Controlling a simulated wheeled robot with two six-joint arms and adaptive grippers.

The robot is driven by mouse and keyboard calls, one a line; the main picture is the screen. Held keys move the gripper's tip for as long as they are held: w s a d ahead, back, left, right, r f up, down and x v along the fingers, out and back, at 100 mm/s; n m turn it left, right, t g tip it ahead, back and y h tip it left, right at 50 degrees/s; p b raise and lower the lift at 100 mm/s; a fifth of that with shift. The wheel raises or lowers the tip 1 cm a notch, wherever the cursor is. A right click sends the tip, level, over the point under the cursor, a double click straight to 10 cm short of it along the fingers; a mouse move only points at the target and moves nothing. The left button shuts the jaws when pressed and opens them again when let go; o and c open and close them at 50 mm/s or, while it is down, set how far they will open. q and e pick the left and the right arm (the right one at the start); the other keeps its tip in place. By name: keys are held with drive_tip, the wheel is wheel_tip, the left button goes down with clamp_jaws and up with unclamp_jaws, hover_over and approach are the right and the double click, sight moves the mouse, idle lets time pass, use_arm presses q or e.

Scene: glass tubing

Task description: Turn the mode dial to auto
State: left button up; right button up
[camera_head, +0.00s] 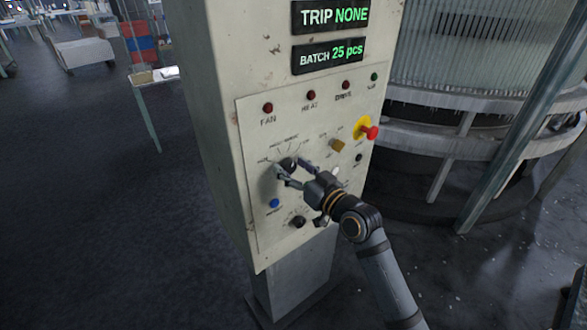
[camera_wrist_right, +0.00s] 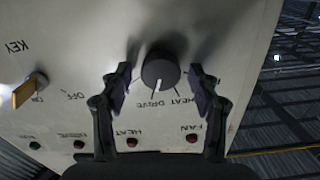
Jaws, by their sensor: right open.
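A round black dial (camera_head: 288,163) is on the cream control panel, with small labels fanned around its top that I cannot read for certain. In the right wrist view the dial (camera_wrist_right: 160,70) is seen upside down, and its white pointer line points toward the words HEAT and DRIVE. My right gripper (camera_head: 289,174) is open at the dial. In the wrist view its two fingers (camera_wrist_right: 161,88) stand one on each side of the dial, with a narrow gap on both sides. My left gripper is not in view.
A brass key switch (camera_head: 338,145) and a red emergency button on yellow (camera_head: 369,131) are right of the dial. A blue button (camera_head: 274,203) and a second black knob (camera_head: 298,221) are below. Displays (camera_head: 331,15) above read TRIP NONE and BATCH 25 pcs.

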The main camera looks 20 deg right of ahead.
drive_tip(key=c, duration=1.2)
drive_tip(key=m+p, duration=0.2)
drive_tip(key=m, duration=0.2)
drive_tip(key=shift+p, duration=0.4)
drive_tip(key=shift+d+m+p, duration=0.1)
drive_tip(key=shift+m+p, duration=0.8)
drive_tip(key=shift+m, duration=1)
drive_tip(key=shift+f, duration=0.1)
